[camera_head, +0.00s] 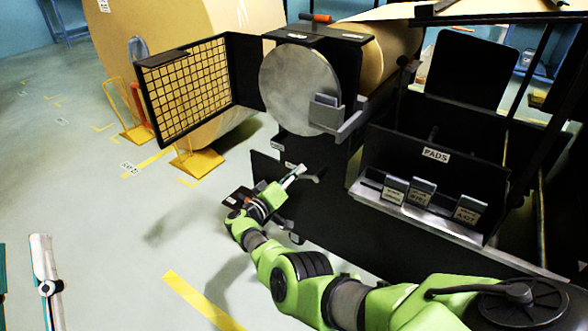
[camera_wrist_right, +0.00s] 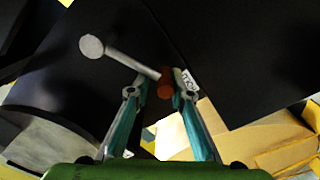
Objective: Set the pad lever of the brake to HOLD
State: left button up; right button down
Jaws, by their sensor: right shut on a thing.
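The pad lever (camera_wrist_right: 130,63) shows in the right wrist view as a pale rod running from a round grey hub to a red-brown grip (camera_wrist_right: 165,90). My right gripper (camera_wrist_right: 160,82) is shut on the lever at the grip end. In the head view my right gripper (camera_head: 297,172) is at the side of the dark machine, below the round metal disc, and the lever there is mostly hidden. A small white label (camera_wrist_right: 187,78) sits beside the right finger; its text is not readable. My left gripper (camera_head: 22,245) is partly in view at lower left, open and empty.
The PADS bin (camera_head: 436,154) with several labelled blocks (camera_head: 418,190) is right of my right gripper. A gridded panel (camera_head: 188,92) stands open at left, before a large kraft roll (camera_head: 165,30). Yellow chocks (camera_head: 197,161) are on the floor. Open floor lies at left.

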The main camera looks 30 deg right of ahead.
pick_arm(q)
jog(key=shift+s+r, duration=0.2)
jog(key=shift+r, duration=0.05)
pick_arm(e)
jog(key=shift+s+f+n, duration=0.45)
jog(key=shift+f+n, duration=0.25)
jog(key=shift+f, duration=0.05)
pick_arm(q)
jog(key=shift+a, duration=0.1)
pick_arm(e)
jog(key=shift+d, duration=0.1)
pick_arm(q)
jog(key=shift+t, duration=0.3)
pick_arm(e)
jog(key=c, duration=1.9)
grip_release()
jog(key=shift+s, duration=0.1)
jog(key=shift+o, duration=0.7)
jog(key=shift+d+r, duration=0.1)
jog(key=shift+d, duration=0.05)
pick_arm(q)
jog(key=shift+s+r+h, duration=0.15)
jog(key=shift+s+h, duration=0.05)
jog(key=shift+h, duration=0.1)
pick_arm(e)
jog(key=shift+r, duration=0.15)
